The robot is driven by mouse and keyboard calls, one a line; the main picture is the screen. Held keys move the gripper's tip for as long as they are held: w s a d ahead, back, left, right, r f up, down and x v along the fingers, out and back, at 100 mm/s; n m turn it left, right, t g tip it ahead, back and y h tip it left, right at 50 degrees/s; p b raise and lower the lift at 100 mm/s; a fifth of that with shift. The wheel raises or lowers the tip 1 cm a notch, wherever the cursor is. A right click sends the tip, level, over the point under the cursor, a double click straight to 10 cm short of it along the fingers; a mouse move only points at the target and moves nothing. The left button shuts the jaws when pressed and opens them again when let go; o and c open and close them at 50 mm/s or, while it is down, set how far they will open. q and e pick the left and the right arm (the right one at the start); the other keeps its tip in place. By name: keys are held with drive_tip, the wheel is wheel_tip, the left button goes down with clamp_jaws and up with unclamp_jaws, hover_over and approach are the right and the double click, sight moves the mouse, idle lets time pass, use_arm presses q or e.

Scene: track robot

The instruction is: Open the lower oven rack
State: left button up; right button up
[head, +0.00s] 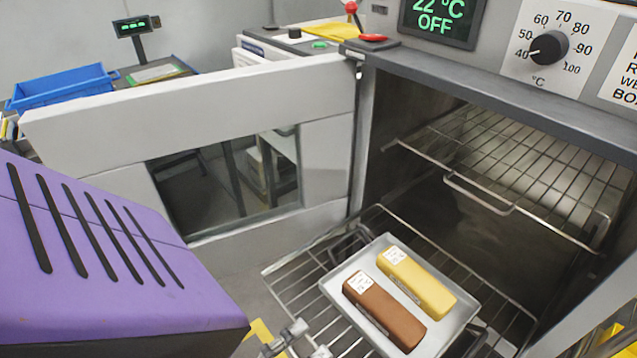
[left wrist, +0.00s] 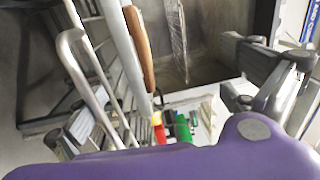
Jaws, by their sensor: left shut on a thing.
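The oven (head: 395,90) stands with its door (head: 110,120) swung wide open to the left. The lower rack (head: 290,280) is slid out of the cavity. A metal tray (head: 345,285) rests on it, holding a brown bar (head: 385,312) and a yellow bar (head: 420,285). My left gripper (head: 300,342) is at the rack's near left, at the bottom edge of the head view, shut on the lower rack; the contact itself is mostly hidden. In the left wrist view a bent metal bar (left wrist: 72,50) and rack wires run beside the fingers. My right gripper is not in view.
The upper rack (head: 540,150) is inside the cavity, with a looped front handle (head: 480,195). The oven panel has a temperature knob (head: 549,47) and a display (head: 437,15) reading 22 °C OFF. A blue crate (head: 60,92) stands beyond the door.

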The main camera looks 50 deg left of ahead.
use_arm(q)
drive_tip(key=shift+a+r, duration=0.1)
drive_tip(key=shift+r, duration=0.25)
drive_tip(key=shift+s, duration=0.25)
drive_tip(key=shift+c, duration=1)
drive_tip(key=shift+s, duration=0.2)
drive_tip(key=shift+c, duration=0.5)
drive_tip(key=shift+s+f, duration=0.25)
drive_tip(key=shift+f, duration=0.05)
drive_tip(key=shift+c, duration=0.7)
drive_tip(key=shift+s+a+f+b, duration=0.1)
drive_tip(key=shift+s+f+b, duration=0.15)
drive_tip(key=shift+s, duration=0.25)
drive_tip(key=shift+s+a+f+b, duration=0.1)
drive_tip(key=shift+s+f, duration=0.1)
drive_tip(key=shift+s, duration=0.3)
drive_tip(key=c, duration=0.3)
drive_tip(key=shift+s, duration=0.3)
drive_tip(key=s, duration=0.5)
drive_tip(key=shift+s+d+r, duration=0.15)
drive_tip(key=shift+s, duration=0.25)
drive_tip(key=c, duration=0.6)
drive_tip(key=shift+f+b, duration=0.3)
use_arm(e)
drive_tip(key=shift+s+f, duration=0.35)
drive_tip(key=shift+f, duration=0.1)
use_arm(q)
drive_tip(key=shift+w, duration=0.1)
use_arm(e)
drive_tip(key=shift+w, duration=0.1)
